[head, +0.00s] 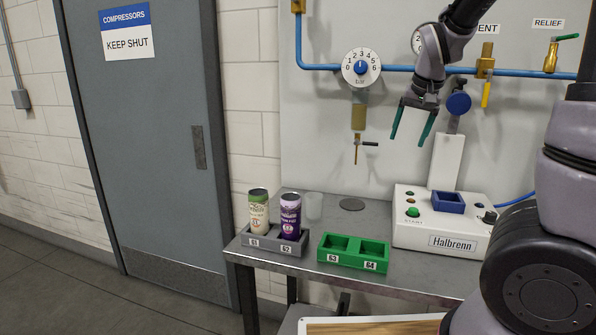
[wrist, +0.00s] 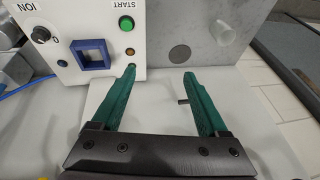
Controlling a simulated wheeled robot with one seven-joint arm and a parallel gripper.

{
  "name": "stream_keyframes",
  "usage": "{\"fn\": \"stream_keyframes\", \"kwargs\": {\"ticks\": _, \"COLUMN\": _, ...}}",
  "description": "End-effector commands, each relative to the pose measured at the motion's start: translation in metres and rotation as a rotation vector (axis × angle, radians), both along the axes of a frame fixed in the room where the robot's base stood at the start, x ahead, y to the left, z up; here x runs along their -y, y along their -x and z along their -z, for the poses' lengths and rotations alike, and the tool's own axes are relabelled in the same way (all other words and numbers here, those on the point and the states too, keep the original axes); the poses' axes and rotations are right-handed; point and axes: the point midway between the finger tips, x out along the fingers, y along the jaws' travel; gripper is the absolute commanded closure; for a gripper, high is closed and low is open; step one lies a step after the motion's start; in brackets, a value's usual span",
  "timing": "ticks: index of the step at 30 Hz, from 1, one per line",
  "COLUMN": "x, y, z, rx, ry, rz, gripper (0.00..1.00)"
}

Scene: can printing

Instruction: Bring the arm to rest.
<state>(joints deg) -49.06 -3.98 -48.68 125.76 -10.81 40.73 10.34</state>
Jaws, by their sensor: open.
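My gripper (head: 411,124) is open and empty, with its two green fingers apart and pointing down. It hangs in the air in front of the wall panel, above the table, left of the blue round knob. In the wrist view the open fingers (wrist: 160,78) have nothing between them but a small pin-like part behind. My arm reaches in from the top right of the head view.
A green can (head: 258,212) and a purple can (head: 290,215) stand in the grey holder (head: 275,246). The green holder (head: 352,252) is empty. The Halbrenn machine (head: 430,225) has an empty blue socket (head: 448,202). A blue pipe (head: 320,67) and gauge (head: 361,67) are on the wall.

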Motion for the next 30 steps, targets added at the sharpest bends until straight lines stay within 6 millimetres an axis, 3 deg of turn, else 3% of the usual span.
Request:
{"fn": "stream_keyframes", "kwargs": {"ticks": 10, "x": -0.01, "y": 0.114, "z": -0.068, "rx": 0.117, "ry": -0.207, "rz": -0.015, "gripper": 0.23}}
{"fn": "stream_keyframes", "kwargs": {"ticks": 16, "x": -0.025, "y": 0.172, "z": -0.087, "rx": 0.199, "ry": -0.176, "rz": -0.022, "gripper": 0.23}}
{"fn": "stream_keyframes", "kwargs": {"ticks": 22, "x": -0.035, "y": 0.198, "z": -0.088, "rx": 0.232, "ry": -0.132, "rz": -0.02, "gripper": 0.23}}
{"fn": "stream_keyframes", "kwargs": {"ticks": 30, "x": -0.037, "y": 0.2, "z": -0.087, "rx": 0.234, "ry": -0.125, "rz": -0.02, "gripper": 0.23}}
